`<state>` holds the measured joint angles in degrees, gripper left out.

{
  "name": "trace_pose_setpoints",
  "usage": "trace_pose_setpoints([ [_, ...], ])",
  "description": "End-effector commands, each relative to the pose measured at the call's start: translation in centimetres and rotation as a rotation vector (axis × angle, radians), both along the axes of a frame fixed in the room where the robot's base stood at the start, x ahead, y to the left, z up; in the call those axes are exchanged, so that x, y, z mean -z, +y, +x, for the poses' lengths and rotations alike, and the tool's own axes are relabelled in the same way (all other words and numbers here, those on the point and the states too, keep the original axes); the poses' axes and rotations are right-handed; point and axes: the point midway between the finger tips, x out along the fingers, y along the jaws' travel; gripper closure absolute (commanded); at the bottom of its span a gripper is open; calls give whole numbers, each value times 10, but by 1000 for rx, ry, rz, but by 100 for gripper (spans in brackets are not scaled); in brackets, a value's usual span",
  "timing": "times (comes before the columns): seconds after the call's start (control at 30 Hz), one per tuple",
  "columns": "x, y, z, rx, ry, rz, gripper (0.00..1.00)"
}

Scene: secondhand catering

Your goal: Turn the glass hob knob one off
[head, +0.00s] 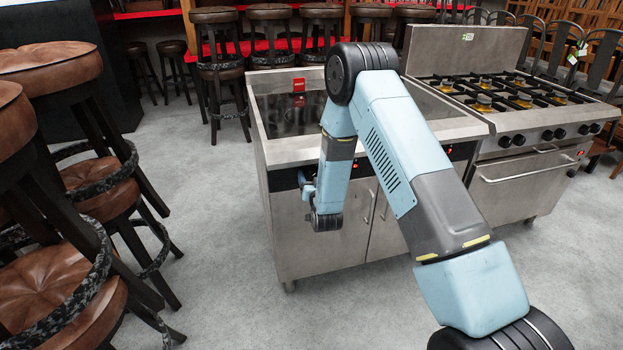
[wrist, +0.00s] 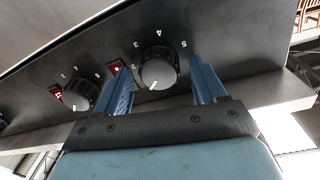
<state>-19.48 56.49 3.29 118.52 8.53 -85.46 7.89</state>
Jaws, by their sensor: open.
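The glass hob unit (head: 290,185) is a steel cabinet with a dark glass top. In the wrist view, a black knob with a grey face (wrist: 157,70) sits on the dark control panel, with numbers 2 to 5 visible around it. A white mark shows at the lower edge of its face. My gripper (wrist: 161,72) is open, one blue finger on each side of this knob; I cannot tell whether they touch it. A second knob (wrist: 80,93) sits farther left. In the head view, my gripper (head: 307,187) is at the cabinet's left front, and my arm hides the nearby knobs.
Red switches (wrist: 115,68) sit beside the knobs. A gas range (head: 520,150) with several knobs stands right of the hob. Brown-seated stools (head: 50,290) crowd the left, and more stools stand behind. Grey floor (head: 215,220) is clear between the left stools and the hob.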

Motion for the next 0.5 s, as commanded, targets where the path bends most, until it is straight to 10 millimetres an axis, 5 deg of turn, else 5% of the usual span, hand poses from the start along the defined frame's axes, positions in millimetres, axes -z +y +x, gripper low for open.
trace_pose_setpoints([
  [0.37,0,1,4,0,0,0,30],
  [0.5,0,1,4,0,0,0,43],
])
